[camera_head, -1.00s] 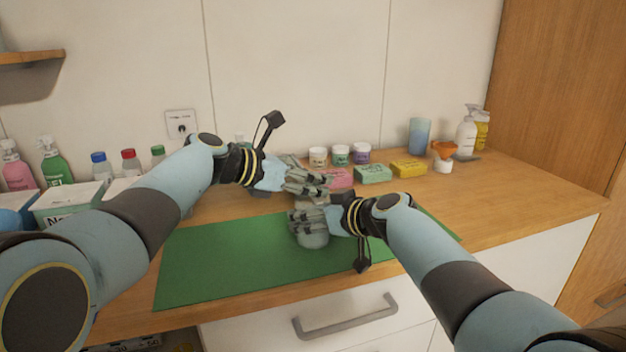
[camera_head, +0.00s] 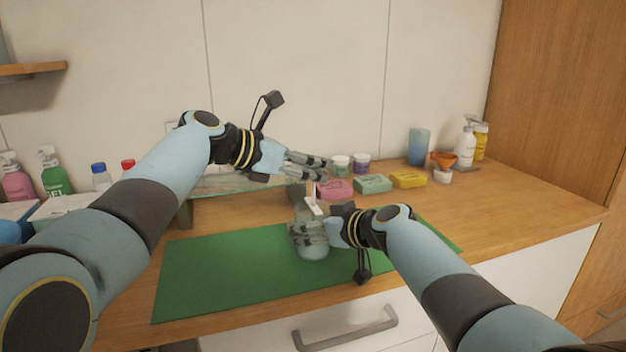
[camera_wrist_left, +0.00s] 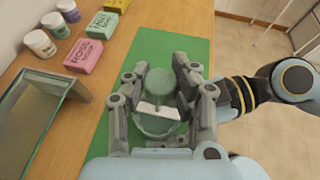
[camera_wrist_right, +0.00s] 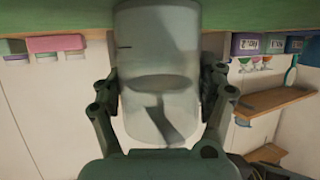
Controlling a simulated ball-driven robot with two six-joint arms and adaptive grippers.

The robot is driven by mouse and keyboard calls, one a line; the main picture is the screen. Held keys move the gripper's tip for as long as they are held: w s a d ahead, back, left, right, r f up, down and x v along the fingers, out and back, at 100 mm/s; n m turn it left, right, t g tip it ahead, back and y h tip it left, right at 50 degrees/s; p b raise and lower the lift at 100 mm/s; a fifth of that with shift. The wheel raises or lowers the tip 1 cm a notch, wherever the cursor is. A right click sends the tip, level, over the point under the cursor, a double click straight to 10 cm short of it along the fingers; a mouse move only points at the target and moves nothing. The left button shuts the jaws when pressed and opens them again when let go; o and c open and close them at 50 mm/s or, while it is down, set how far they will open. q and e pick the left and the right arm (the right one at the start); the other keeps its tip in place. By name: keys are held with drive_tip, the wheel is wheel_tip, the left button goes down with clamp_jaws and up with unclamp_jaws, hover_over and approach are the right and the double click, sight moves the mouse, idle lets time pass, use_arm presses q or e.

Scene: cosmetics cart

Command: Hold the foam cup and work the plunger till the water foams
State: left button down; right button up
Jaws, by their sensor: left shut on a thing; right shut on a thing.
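The translucent, greenish foam cup (camera_head: 313,252) stands upright on the green mat (camera_head: 220,270). It fills the right wrist view (camera_wrist_right: 158,65), between the fingers there. My right gripper (camera_head: 305,235) is shut around the cup's side. My left gripper (camera_head: 318,168) is above the cup, shut on the top of the plunger. A pale part of the plunger (camera_head: 312,198) shows between the two hands. In the left wrist view a round greenish knob (camera_wrist_left: 160,82) and a white bar (camera_wrist_left: 158,111) sit between the left fingers, over the cup. I cannot make out foam.
Pink (camera_head: 335,190), green (camera_head: 372,184) and yellow (camera_head: 408,179) soap boxes stand behind the mat, with small jars (camera_head: 360,163) beyond. A blue tumbler (camera_head: 418,147) and pump bottles (camera_head: 465,145) are at the back right. The mat's left part is clear.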

use_arm(q)
drive_tip(key=shift+w+a, duration=0.1)
drive_tip(key=c, duration=1)
unclamp_jaws()
drive_tip(key=v, duration=1.2)
